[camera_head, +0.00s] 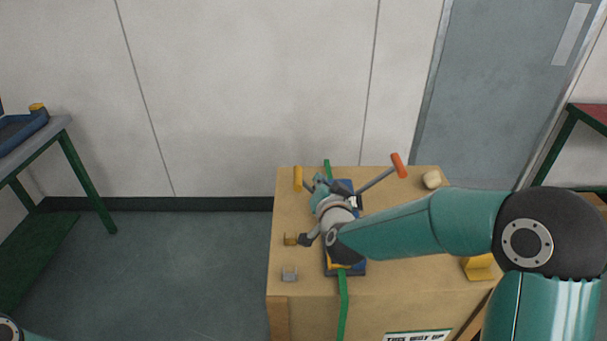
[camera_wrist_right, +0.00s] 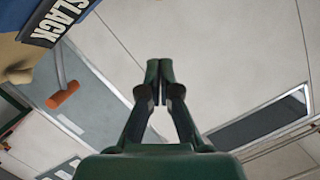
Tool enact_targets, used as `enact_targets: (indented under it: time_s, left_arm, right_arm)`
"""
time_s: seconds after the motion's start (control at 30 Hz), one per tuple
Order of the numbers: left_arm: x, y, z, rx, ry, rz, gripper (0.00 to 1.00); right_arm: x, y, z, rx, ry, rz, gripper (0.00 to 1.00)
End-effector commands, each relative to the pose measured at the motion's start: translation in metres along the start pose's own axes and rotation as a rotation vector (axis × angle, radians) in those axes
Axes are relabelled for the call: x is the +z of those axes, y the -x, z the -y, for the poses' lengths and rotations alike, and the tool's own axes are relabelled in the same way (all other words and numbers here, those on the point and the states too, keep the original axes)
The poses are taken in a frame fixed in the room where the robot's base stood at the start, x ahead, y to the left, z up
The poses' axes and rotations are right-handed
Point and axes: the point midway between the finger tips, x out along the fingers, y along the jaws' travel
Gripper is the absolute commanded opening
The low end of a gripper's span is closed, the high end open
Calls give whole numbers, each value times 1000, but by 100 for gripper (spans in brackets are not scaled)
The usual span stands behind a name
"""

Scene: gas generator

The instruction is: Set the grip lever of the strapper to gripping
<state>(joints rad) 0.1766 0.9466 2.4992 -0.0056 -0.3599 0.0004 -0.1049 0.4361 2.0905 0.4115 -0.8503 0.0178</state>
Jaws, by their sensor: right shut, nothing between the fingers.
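The strapper (camera_head: 359,268) is a blue tool on the wooden crate, largely hidden behind my right arm. A grey lever with an orange handle (camera_head: 398,165) sticks out to its upper right. A yellow handle (camera_head: 298,178) stands at its upper left. I cannot tell from the frames which is the grip lever or how it is set. In the right wrist view, my right gripper (camera_wrist_right: 159,78) is shut and empty. The orange handle (camera_wrist_right: 63,94) is left of it, apart from the fingers, below a "SLACK" label (camera_wrist_right: 66,18). My left gripper is out of view.
A green strap (camera_head: 343,315) runs over the crate (camera_head: 414,287). A yellow object (camera_head: 478,267) is at the right. A green-legged table (camera_head: 50,132) stands left; the floor between is clear.

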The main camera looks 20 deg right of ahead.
Motion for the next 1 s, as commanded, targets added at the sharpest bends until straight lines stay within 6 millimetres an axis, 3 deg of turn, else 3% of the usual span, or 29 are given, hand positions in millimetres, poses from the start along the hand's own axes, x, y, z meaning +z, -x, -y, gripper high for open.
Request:
enact_targets:
  time_s: [0.27, 0.7, 0.8, 1.0]
  left_arm:
    - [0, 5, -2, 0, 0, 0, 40]
    - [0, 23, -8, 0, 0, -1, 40]
    - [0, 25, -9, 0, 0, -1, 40]
    - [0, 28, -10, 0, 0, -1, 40]
  right_arm:
    - [-1, -21, 0, 2, 0, 1, 0]
    - [-1, -103, 0, 1, 0, 0, 0]
    - [20, -105, 1, 0, 1, 6, 0]
    - [36, -109, 1, -1, 1, 2, 0]
